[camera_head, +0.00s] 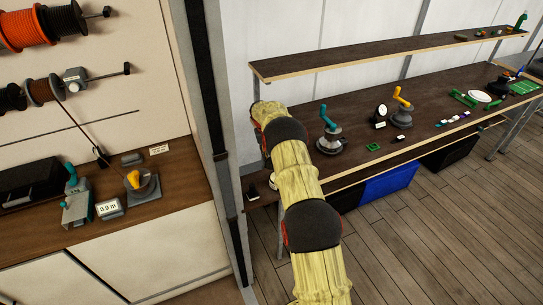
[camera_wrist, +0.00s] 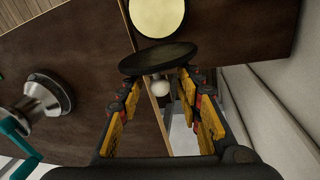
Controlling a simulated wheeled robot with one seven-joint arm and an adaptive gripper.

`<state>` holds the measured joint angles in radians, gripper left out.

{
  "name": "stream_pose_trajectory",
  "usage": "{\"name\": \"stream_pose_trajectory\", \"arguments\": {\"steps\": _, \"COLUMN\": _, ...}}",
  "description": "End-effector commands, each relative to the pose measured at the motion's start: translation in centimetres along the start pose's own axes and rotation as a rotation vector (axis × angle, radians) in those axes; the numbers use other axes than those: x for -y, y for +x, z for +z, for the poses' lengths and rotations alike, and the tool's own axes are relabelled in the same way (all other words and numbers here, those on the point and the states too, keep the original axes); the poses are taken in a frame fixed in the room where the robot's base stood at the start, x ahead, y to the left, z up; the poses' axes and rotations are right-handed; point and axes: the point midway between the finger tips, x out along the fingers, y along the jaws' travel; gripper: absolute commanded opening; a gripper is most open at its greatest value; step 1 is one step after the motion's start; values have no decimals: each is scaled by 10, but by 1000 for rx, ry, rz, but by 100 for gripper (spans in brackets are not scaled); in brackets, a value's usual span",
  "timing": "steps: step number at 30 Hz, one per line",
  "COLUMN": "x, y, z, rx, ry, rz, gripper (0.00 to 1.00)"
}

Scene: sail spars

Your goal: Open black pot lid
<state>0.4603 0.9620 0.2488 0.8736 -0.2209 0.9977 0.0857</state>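In the wrist view, a round black lid (camera_wrist: 150,58) is tilted nearly edge-on in front of my fingertips. Its pale round knob (camera_wrist: 160,88) faces me. Beyond the lid is a round cream-coloured opening or surface with a dark rim, likely the pot (camera_wrist: 157,15), uncovered on the dark bench top. My gripper (camera_wrist: 160,88) has its two fingers apart, one on each side of the knob, with visible gaps. Whether a fingertip touches the lid cannot be told.
A winch with a teal handle (camera_head: 327,131) stands on the bench (camera_head: 350,110), right of my arm; it also shows in the wrist view (camera_wrist: 42,100). A winch with a yellow handle (camera_head: 401,114) stands farther right. A shelf (camera_head: 370,56) runs above the bench. A post (camera_head: 211,100) stands left of my arm.

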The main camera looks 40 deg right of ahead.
Motion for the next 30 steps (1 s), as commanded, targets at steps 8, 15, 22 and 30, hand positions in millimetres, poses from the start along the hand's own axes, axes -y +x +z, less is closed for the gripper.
{"name": "stream_pose_trajectory", "arguments": {"steps": 8, "x": 0, "y": -29, "z": -1, "rx": -4, "ry": 0, "rz": 0, "gripper": 35}}
{"name": "stream_pose_trajectory", "arguments": {"steps": 15, "x": 0, "y": -78, "z": -1, "rx": -2, "ry": 0, "rz": 0, "gripper": 35}}
{"name": "stream_pose_trajectory", "arguments": {"steps": 22, "x": 1, "y": -110, "z": -1, "rx": 0, "ry": 0, "rz": 0, "gripper": 35}}
{"name": "stream_pose_trajectory", "arguments": {"steps": 30, "x": 1, "y": -120, "z": 0, "rx": 1, "ry": 0, "rz": 0, "gripper": 35}}
